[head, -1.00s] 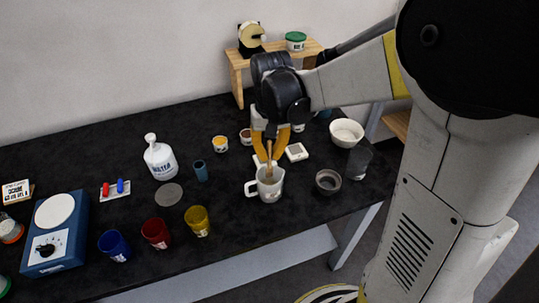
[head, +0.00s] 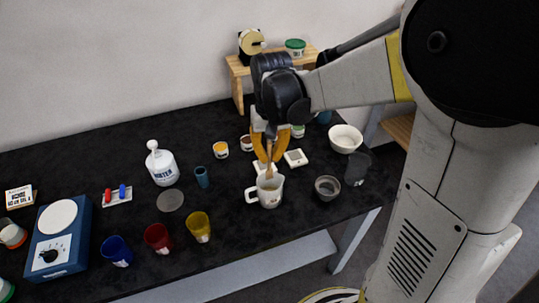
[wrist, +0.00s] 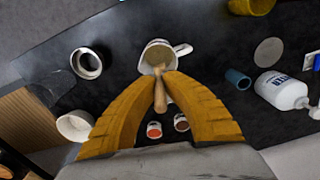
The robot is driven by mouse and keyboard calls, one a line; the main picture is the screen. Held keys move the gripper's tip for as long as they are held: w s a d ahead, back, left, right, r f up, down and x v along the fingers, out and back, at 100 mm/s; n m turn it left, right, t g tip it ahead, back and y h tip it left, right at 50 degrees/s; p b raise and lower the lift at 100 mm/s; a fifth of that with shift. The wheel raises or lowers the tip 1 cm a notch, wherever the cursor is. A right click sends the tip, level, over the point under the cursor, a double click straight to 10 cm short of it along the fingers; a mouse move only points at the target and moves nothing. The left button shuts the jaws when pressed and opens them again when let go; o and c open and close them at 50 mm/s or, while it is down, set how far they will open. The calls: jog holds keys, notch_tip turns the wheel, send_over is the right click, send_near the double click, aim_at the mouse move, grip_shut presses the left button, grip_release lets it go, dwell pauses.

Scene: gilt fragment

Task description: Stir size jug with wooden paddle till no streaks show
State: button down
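The size jug is a white jug (head: 270,192) with a handle on its left in the head view, standing upright on the black table; it also shows in the wrist view (wrist: 147,67). The wooden paddle (wrist: 161,97) reaches from between my fingertips down into the jug's mouth. My gripper (head: 266,160) has yellow fingers and is shut on the paddle, above the jug. In the wrist view its fingertips (wrist: 159,74) meet around the paddle. The paddle's lower end is hidden in the jug. I cannot tell whether the contents show streaks.
A grey bowl (head: 327,188) and a dark clear cup (head: 357,167) stand right of the jug. A yellow cup (head: 198,227) and a grey disc (head: 170,200) are to its left. A white device (head: 296,158) and small tubs (head: 220,150) lie behind. The table's front edge is close.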

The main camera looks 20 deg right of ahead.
jog(key=shift+r, duration=0.1)
notch_tip(320, 180, up, 5)
jog(key=p, duration=0.4)
dwell(0.5)
